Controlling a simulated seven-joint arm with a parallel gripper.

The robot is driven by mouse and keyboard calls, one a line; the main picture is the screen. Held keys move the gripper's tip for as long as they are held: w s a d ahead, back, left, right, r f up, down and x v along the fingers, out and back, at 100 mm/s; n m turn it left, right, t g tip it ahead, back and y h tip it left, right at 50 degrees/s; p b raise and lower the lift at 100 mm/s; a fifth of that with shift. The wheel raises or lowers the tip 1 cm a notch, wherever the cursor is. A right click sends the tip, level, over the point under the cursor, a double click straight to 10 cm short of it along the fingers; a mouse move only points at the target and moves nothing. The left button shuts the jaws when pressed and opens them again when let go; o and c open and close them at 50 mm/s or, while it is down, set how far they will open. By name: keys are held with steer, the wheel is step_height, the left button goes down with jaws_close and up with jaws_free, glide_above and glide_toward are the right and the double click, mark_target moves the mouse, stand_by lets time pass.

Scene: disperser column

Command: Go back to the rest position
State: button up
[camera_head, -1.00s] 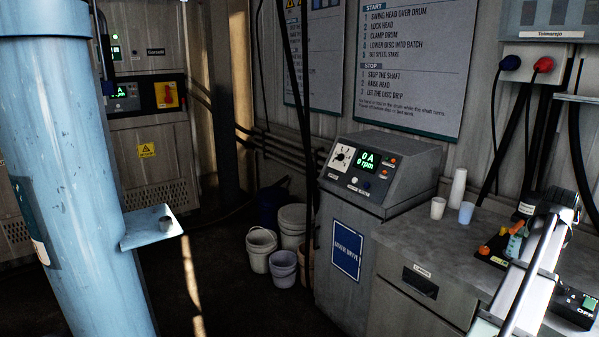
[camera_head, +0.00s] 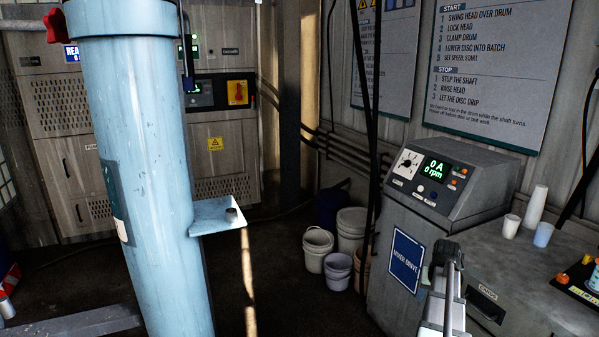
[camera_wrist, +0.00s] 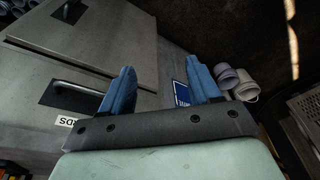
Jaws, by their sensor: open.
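My gripper (camera_wrist: 162,92) shows in the wrist view as two blue fingers standing apart on a dark bar, with nothing between them. Beyond the fingers are the grey cabinet front (camera_wrist: 140,50) and the blue drive label (camera_wrist: 181,93). In the head view the end of my arm is at the lower right, in front of the mixer drive console (camera_head: 465,185); the fingertips cannot be made out there. The console display reads 0 A and 0 rpm.
A light blue column (camera_head: 150,200) with a small bracket (camera_head: 222,216) stands at left. Several buckets (camera_head: 317,250) sit on the floor beside the console. Cups (camera_head: 543,234) stand on the bench (camera_head: 530,270) at right. Dark floor between column and buckets looks clear.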

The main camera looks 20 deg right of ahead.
steer(key=w+a+f+n, duration=0.1)
steer(key=w+a+f, duration=0.25)
steer(key=a, duration=0.55)
steer(key=w+a+f+n+y, duration=0.1)
steer(key=w+a+f+n, duration=0.2)
steer(key=a, duration=0.5)
steer(key=w+a+f, duration=0.3)
steer(key=a+f, duration=0.2)
steer(key=a, duration=0.4)
steer(key=s+a+f+n+g, duration=0.1)
steer(key=s+a+f+n, duration=0.15)
steer(key=a, duration=0.65)
steer(key=s+a+f+n, duration=0.1)
steer(key=a+f, duration=0.3)
steer(key=a, duration=0.5)
steer(key=s+a+f+n+g, duration=0.1)
steer(key=a+f+n, duration=0.15)
steer(key=a, duration=0.65)
steer(key=s+f+g, duration=0.3)
steer(key=s+f, duration=0.7)
steer(key=s, duration=0.5)
steer(key=s+f+g, duration=0.3)
steer(key=s+f, duration=0.7)
steer(key=s, duration=0.5)
steer(key=shift+f+m+g+y, duration=0.4)
